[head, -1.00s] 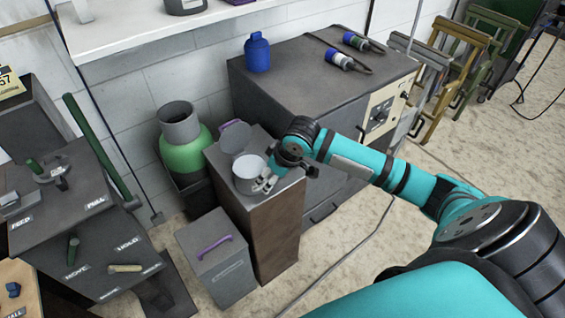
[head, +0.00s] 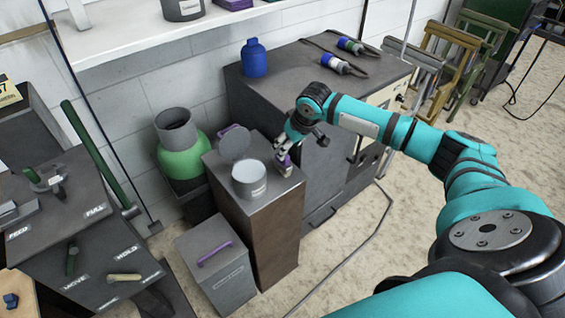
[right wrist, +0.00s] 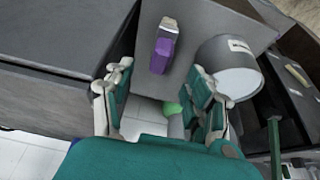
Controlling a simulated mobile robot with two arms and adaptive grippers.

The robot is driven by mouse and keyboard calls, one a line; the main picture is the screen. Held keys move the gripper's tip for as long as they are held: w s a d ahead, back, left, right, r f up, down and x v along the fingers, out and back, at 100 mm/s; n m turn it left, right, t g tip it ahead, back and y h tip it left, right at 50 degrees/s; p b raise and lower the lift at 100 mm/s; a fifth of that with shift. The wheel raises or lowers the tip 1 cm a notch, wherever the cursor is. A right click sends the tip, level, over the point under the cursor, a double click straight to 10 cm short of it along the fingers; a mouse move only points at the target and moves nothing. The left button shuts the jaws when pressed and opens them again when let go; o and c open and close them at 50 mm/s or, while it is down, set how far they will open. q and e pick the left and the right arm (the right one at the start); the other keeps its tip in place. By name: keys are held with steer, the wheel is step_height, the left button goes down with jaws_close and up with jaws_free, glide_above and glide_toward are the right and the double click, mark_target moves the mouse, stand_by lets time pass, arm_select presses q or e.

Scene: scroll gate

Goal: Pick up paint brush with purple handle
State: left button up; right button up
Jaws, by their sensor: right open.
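The paint brush with the purple handle (right wrist: 162,55) lies or stands on top of the grey-topped cabinet, beside the white paint can; I cannot tell its exact pose. In the head view a bit of its purple (head: 287,160) shows right at my right gripper (head: 284,155). In the right wrist view my right gripper (right wrist: 158,95) is open, with its two fingers apart and nothing between them. The brush shows beyond the fingertips, roughly in line with the gap. My left gripper is not in view.
The open paint can (head: 249,180) stands close to the brush; it also shows in the right wrist view (right wrist: 229,68). A large dark cabinet (head: 315,90) stands behind. A green gas bottle (head: 185,160) and a grey bin with a purple handle (head: 215,275) are at the left.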

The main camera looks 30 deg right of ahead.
steer(key=x, duration=0.8)
steer(key=shift+f, duration=0.15)
jaws_close()
stand_by(0.3)
steer(key=shift+r, duration=0.6)
step_height(320, 180, up, 3)
steer(key=shift+f, duration=0.25)
steer(key=s+a+r+b, duration=0.1)
steer(key=s+a, duration=0.1)
steer(key=s, duration=1.4)
steer(key=shift+a+r, duration=0.15)
steer(key=shift+r, duration=0.05)
